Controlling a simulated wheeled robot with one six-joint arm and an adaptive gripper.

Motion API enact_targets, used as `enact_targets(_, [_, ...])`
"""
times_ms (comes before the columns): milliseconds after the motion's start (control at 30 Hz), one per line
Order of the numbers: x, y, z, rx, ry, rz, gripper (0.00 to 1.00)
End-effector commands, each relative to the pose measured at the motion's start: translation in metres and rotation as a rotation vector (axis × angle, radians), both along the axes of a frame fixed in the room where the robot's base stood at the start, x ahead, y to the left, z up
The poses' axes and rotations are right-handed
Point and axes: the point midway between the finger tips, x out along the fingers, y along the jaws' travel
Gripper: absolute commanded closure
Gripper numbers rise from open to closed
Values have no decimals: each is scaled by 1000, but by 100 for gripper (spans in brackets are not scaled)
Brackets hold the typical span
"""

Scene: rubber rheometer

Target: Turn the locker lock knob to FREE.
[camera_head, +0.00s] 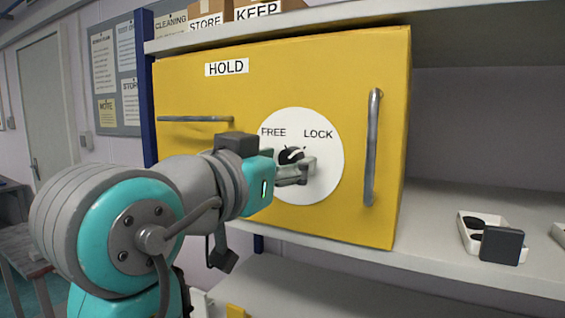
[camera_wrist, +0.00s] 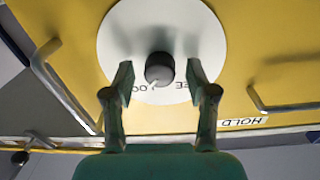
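The black lock knob (camera_head: 291,154) sits on a round white dial (camera_head: 325,185) on the yellow locker front (camera_head: 210,95). The dial reads FREE at upper left and LOCK at upper right. The knob's white mark appears turned toward LOCK. My gripper (camera_head: 300,170) is at the dial, partly covering the knob in the head view. In the wrist view, my gripper (camera_wrist: 159,82) is open, with one finger on each side of the knob (camera_wrist: 159,69). Visible gaps separate both fingers from the knob.
A vertical bar handle (camera_head: 372,150) stands right of the dial, and a horizontal handle (camera_head: 195,119) lies left of it. The locker rests on a grey shelf (camera_head: 430,240). A white tray (camera_head: 466,238) and a dark square block (camera_head: 502,245) sit at right.

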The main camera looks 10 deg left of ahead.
Motion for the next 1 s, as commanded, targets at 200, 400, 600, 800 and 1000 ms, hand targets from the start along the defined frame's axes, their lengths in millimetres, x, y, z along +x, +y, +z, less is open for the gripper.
enact_targets(200, [0,0,0,0,0,0,100])
enact_targets(400, [0,0,0,-6,2,0,100])
enact_targets(600, [0,0,0,-54,20,0,100])
enact_targets(800, [0,0,-1,-173,63,0,100])
enact_targets(1000, [0,0,-1,-343,126,0,100])
